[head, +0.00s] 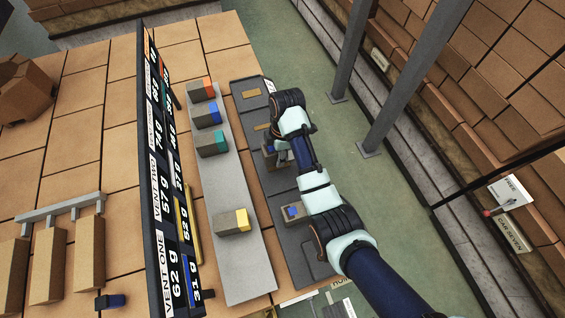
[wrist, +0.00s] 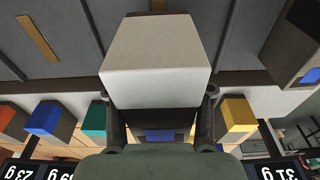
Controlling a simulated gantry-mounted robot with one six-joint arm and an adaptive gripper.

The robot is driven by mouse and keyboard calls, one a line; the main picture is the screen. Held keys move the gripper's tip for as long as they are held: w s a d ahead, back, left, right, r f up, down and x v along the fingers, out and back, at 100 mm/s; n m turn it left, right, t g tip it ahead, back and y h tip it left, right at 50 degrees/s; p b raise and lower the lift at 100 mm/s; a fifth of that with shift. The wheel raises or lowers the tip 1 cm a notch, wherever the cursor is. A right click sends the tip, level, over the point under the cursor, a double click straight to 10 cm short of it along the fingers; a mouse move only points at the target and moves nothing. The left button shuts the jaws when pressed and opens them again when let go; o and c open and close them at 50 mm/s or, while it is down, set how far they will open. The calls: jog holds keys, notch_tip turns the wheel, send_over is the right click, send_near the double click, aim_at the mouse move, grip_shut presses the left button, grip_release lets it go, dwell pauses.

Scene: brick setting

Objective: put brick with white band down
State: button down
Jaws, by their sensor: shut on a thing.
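The brick with the white band (wrist: 155,68) is in the middle of the wrist view, with its pale face toward the camera and a brown top. My gripper (wrist: 161,122) is shut on it, one finger at each side. Behind the brick lies the dark grey compartmented tray (wrist: 75,25); whether the brick touches it cannot be told. In the head view my gripper (head: 280,152) is over the tray (head: 283,182), right of the light grey shelf strip (head: 240,270).
The strip bears bricks banded orange (head: 200,90), blue (head: 205,113), teal (head: 212,143) and yellow (head: 233,221), with a gap between teal and yellow. A blue-marked brick (head: 290,214) sits in the tray. A tall number board (head: 165,190) stands left of the strip.

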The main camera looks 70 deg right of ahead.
jog(key=shift+f, duration=3)
jog(key=shift+f, duration=0.15)
jog(key=shift+c, duration=2.2)
grip_release()
jog(key=r, duration=0.4)
jog(key=r+p, duration=0.1)
jog(key=r, duration=0.3)
jog(key=s+d+r+p, duration=0.1)
jog(key=r, duration=0.3)
jog(key=shift+s+r, duration=0.1)
jog(key=shift+r, duration=0.1)
jog(key=shift+f, duration=0.1)
